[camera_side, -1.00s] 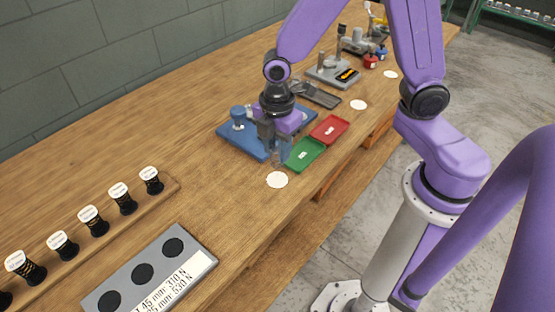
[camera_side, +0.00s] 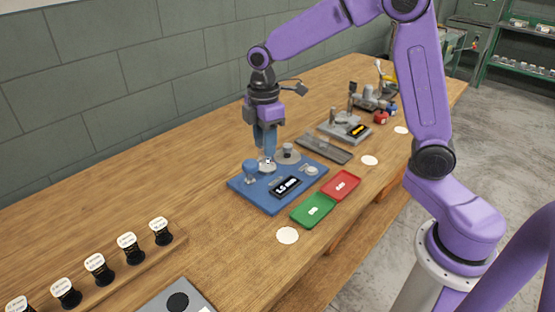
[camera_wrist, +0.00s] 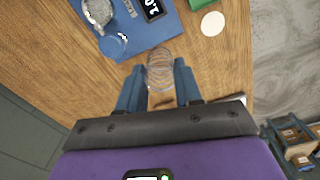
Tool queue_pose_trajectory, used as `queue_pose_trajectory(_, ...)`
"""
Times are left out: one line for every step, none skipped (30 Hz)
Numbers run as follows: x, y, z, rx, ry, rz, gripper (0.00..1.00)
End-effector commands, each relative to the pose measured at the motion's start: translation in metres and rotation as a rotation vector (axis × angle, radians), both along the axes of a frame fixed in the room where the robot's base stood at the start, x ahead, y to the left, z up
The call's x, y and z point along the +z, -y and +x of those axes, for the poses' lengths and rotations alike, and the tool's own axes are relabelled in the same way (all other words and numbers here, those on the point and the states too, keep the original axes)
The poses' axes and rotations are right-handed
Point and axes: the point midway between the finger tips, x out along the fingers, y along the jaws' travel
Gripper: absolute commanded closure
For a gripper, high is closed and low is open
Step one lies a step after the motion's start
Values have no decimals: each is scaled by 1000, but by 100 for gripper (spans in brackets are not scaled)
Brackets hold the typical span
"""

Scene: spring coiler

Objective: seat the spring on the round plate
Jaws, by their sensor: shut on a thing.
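My gripper (camera_side: 265,152) points down with its two blue fingers shut on a thin clear-looking wire spring (camera_wrist: 160,70). The coil stands between the fingertips in the wrist view and is faint in the side view. The blue base (camera_side: 272,203) lies below and in front of it. A grey round plate (camera_side: 288,159) with a short post sits on the base's far side, right of my fingers; it also shows at the wrist view's top left (camera_wrist: 98,12). The spring is apart from the plate in the wrist view. How high the spring hangs is hard to tell.
A blue knob (camera_side: 250,168) rises from the base close to my fingers. A display (camera_side: 285,187), green tray (camera_side: 313,210) and red tray (camera_side: 341,185) are nearby. Bare wood lies left of the base.

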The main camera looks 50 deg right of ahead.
Motion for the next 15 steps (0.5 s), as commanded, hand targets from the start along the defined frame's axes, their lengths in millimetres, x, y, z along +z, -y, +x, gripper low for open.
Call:
queue_pose_trajectory(-1,14,18,-47,0,0,83)
queue_pose_trajectory(-2,21,26,-70,-1,-1,83)
queue_pose_trajectory(-2,30,37,-99,0,0,83)
queue_pose_trajectory(-2,37,45,-119,0,0,83)
queue_pose_trajectory(-3,44,50,-137,-1,-1,83)
queue_pose_trajectory(-3,52,58,-159,-1,-1,83)
queue_pose_trajectory(-4,58,64,-175,0,0,83)
queue_pose_trajectory(-4,64,68,-189,0,0,83)
queue_pose_trajectory(-5,71,74,-207,-1,-1,83)
queue_pose_trajectory(-5,76,77,-219,-1,0,83)
queue_pose_trajectory(-6,81,81,-231,-1,-1,83)
queue_pose_trajectory(-6,87,85,-245,0,0,83)
queue_pose_trajectory(-6,92,88,-256,0,0,83)
queue_pose_trajectory(-7,96,91,-265,0,0,83)
queue_pose_trajectory(-16,94,89,-259,-5,-1,83)
